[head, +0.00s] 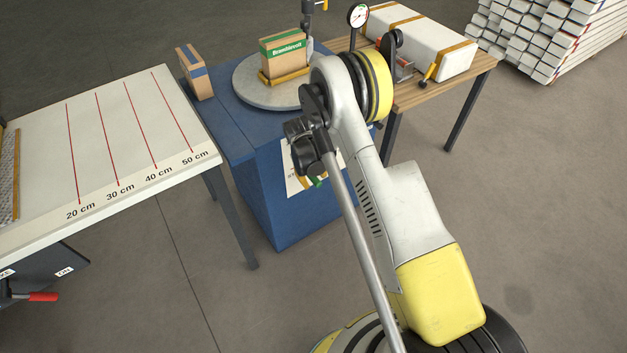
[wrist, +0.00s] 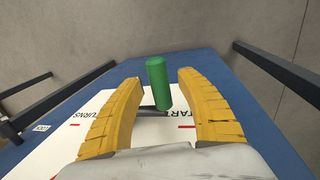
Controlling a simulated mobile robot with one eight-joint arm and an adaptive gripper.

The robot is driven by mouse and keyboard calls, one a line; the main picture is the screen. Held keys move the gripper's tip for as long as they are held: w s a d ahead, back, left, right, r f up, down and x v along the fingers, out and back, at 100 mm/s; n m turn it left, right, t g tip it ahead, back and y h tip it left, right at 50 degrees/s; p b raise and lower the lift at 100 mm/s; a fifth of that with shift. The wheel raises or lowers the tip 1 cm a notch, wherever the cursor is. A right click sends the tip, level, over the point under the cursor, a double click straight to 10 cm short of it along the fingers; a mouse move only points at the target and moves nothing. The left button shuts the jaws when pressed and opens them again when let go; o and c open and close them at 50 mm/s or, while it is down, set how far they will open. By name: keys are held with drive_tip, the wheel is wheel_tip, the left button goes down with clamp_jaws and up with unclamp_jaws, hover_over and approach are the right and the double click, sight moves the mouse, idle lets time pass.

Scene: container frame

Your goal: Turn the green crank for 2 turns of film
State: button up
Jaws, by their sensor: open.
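The green crank handle (wrist: 157,84) stands up between the two yellow fingers of my gripper (wrist: 160,79) in the wrist view. The fingers are open, with a gap on both sides of the handle. A dark crank arm (wrist: 150,108) runs below the handle over a white dial plate (wrist: 115,145) marked TURNS and START. In the head view the plate (head: 294,178) is on the side of the blue cabinet (head: 262,215). My wrist covers most of the crank there; only a bit of green shows.
On the cabinet top stand a grey turntable (head: 248,87) with a box (head: 284,56) labelled Bramblevolt and a smaller brown box (head: 194,72). A white table with red length lines (head: 112,125) is at left. A wooden bench (head: 415,92) is at right. Floor is clear in front.

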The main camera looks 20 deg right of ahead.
drive_tip(key=shift+c, duration=0.5)
clamp_jaws()
drive_tip(key=shift+d+r+y, duration=0.1)
drive_tip(key=shift+r+y, duration=0.2)
drive_tip(key=shift+r, duration=0.05)
